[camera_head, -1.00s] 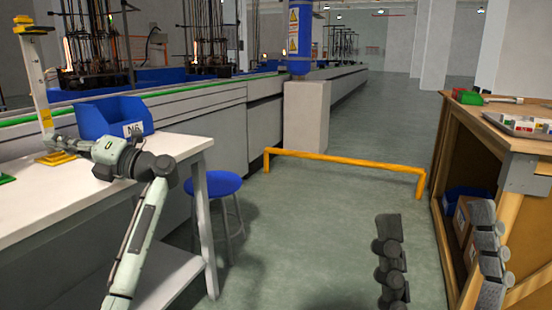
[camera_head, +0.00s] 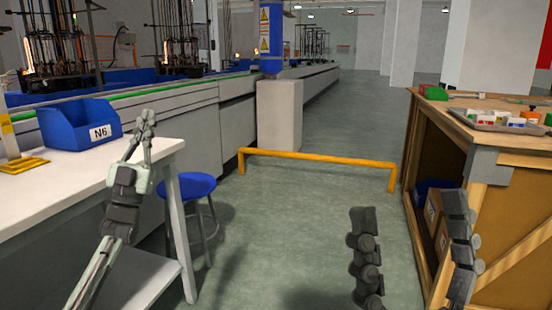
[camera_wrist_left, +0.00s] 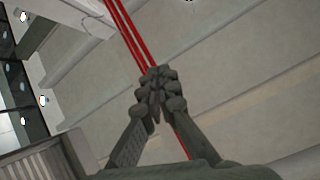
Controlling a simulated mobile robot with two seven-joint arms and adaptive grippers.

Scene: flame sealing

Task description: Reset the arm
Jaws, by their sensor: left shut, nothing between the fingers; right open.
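My left arm comes in from the lower left, with its gripper (camera_head: 147,122) raised in front of the white table's corner. Its fingers are shut and empty; the left wrist view also shows the fingertips (camera_wrist_left: 157,82) together, with wall or ceiling surfaces and red lines behind them. My right gripper (camera_head: 408,205) is at the lower right, its two dark fingers spread wide with nothing between them. Its palm is out of view.
A blue bin (camera_head: 76,126) marked N6 stands on the white table (camera_head: 70,190). A blue stool (camera_head: 187,187) stands beside the table. A yellow floor rail (camera_head: 318,157) is ahead. A wooden workbench (camera_head: 520,152) is close behind my right gripper. The middle floor is clear.

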